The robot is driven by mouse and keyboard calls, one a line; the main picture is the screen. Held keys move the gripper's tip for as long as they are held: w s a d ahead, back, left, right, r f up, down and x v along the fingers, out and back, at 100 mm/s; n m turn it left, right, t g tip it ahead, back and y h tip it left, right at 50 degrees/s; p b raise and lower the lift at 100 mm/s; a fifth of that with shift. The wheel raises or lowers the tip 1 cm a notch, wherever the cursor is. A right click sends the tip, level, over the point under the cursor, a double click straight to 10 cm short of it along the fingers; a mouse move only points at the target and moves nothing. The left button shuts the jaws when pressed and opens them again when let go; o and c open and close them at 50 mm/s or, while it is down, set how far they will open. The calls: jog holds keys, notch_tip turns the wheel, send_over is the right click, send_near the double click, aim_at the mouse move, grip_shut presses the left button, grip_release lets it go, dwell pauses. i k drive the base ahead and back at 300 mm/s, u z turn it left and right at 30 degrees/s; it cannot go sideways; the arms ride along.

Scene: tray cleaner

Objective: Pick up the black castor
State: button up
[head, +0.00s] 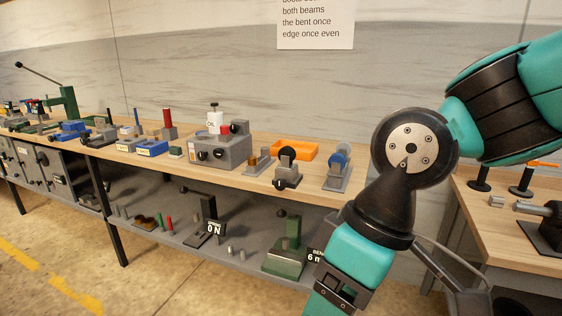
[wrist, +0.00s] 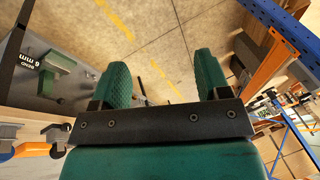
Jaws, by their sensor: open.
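A black wheel that looks like the black castor (head: 287,154) stands upright on a grey base on the wooden bench in the head view. It is left of a similar blue wheel (head: 340,158). In the head view my arm hangs at the right, in front of the bench, and the fingertips are cut off below the frame. My gripper is apart from the black castor. I cannot make out the castor in the wrist view.
An orange tray (head: 294,149) lies behind the black wheel. A lower shelf holds a green block (head: 287,256). A second bench (head: 500,222) is at the right. The floor in front is clear.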

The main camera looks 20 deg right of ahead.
aim_at(287, 155)
jog(key=z, duration=0.35)
jog(key=i, duration=1.3)
jog(key=u, duration=0.7)
